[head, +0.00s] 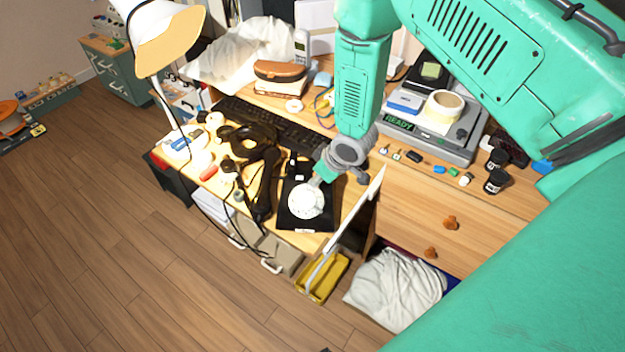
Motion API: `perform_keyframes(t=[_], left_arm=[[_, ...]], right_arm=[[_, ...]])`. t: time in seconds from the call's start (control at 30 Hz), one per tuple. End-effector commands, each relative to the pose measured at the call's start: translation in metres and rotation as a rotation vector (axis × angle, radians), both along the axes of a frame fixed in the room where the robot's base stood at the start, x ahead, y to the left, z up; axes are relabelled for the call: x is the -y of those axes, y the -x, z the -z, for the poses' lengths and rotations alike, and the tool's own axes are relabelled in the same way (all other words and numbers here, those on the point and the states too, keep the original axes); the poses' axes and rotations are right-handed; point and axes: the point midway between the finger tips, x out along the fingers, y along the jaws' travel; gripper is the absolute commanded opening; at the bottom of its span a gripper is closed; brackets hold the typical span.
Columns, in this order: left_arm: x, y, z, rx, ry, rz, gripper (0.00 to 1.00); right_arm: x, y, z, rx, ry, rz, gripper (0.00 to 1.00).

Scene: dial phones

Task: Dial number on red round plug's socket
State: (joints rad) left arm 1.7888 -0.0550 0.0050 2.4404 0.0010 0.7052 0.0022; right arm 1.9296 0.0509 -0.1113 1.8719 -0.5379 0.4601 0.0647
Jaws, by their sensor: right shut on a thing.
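A black phone-like base (293,223) lies on the wooden desk, with a white round dial (306,203) on it. My right gripper (317,182) comes down from above and is shut at the upper edge of the white dial, hiding part of it. A red piece (208,172) lies among white parts and black cables at the desk's left; I cannot tell whether it is the red round plug. Its socket cannot be made out. My left gripper is not in view.
Black coiled cables (262,185) and a keyboard (270,122) crowd the desk left of the gripper. A white lamp (172,45) stands at its left end. A grey device (432,137) and small items stand on the drawer unit at right.

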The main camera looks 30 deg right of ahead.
Motion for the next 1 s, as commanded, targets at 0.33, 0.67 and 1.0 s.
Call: perform_keyframes(t=[0.33,0.67,1.0], left_arm=[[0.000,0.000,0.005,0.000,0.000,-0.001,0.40],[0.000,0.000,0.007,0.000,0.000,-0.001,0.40],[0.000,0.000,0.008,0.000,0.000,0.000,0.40]], right_arm=[[-0.007,-0.003,0.002,0.002,0.010,-0.003,0.00],[0.006,-0.004,0.011,0.002,-0.001,0.000,0.00],[0.003,-0.004,0.010,0.002,0.005,-0.003,0.00]])
